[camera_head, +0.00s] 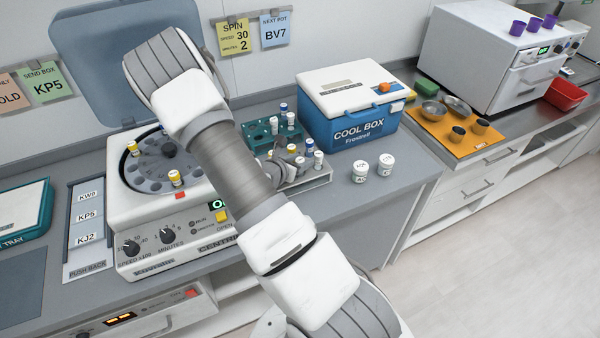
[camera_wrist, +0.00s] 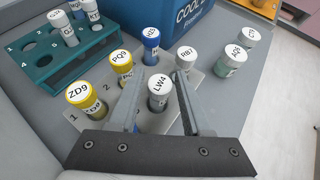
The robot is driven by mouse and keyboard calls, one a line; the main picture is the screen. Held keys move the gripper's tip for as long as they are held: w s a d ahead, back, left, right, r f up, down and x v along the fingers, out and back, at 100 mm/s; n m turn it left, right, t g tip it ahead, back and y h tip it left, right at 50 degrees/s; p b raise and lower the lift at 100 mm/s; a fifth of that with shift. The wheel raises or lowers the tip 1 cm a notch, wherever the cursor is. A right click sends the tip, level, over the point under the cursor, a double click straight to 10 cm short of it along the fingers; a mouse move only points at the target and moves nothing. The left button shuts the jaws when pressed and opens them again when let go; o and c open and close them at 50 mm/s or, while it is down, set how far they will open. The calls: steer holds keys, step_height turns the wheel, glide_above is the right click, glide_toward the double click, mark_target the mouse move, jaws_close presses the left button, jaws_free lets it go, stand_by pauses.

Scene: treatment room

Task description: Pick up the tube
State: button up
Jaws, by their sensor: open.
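In the wrist view a white-capped tube marked LW4 (camera_wrist: 158,84) stands upright in a pale rack (camera_wrist: 98,128). My gripper (camera_wrist: 158,82) is open, with one finger on each side of this tube; I cannot tell whether either touches it. Around it in the same rack stand yellow-capped tubes ZD9 (camera_wrist: 82,95) and PQ9 (camera_wrist: 121,62), a blue-capped tube (camera_wrist: 150,36) and a white-capped tube RB7 (camera_wrist: 186,55). In the head view my arm covers part of the rack (camera_head: 318,182), and my gripper shows only partly.
A teal rack (camera_head: 258,134) with several tubes stands behind. Two white-capped pots (camera_head: 360,174) (camera_head: 386,164) and a blue cool box (camera_head: 355,130) are to the right. An open centrifuge (camera_head: 140,245) holding yellow-capped tubes is at left. Counter at the front right is clear.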

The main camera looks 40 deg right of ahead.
steer(key=shift+c, duration=0.3)
jaws_close()
steer(key=shift+r, duration=0.1)
